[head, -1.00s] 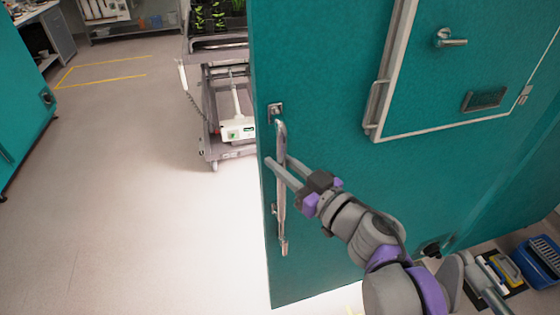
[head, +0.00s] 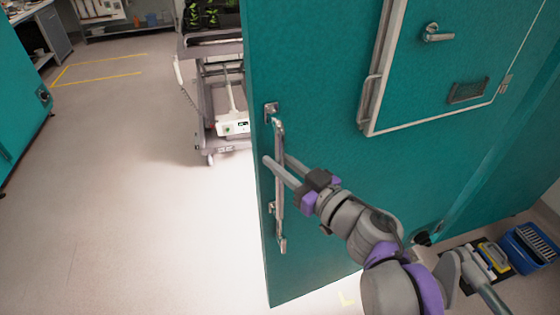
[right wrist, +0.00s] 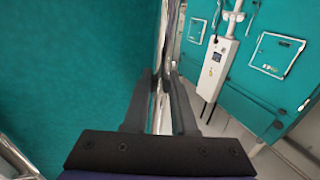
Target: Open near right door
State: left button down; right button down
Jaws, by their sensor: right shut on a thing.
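The teal door (head: 330,210) fills the middle and right of the head view. It has a small inset panel and stands at an angle, with bare floor to its left. Its long vertical metal handle (head: 280,215) is near the left edge. My right gripper (head: 277,165) is shut on this handle, its fingers on either side of the upper part. In the right wrist view the bright handle (right wrist: 161,65) runs up between the two dark fingers (right wrist: 160,110). My left gripper is not in view.
A grey wheeled cart (head: 208,135) with plants stands behind the door's left edge. Another teal cabinet (head: 22,100) is at far left. A blue bin (head: 530,250) sits on the floor at right. The floor (head: 130,200) left of the door is clear.

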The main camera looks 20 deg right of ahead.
jog(key=c, duration=0.7)
grip_release()
jog(key=shift+c, duration=0.2)
jog(key=shift+s, duration=0.1)
jog(key=p+v, duration=0.3)
jog(key=v, duration=0.7)
jog(key=shift+s, duration=0.3)
jog(key=shift+d, duration=0.1)
jog(key=shift+r, duration=0.1)
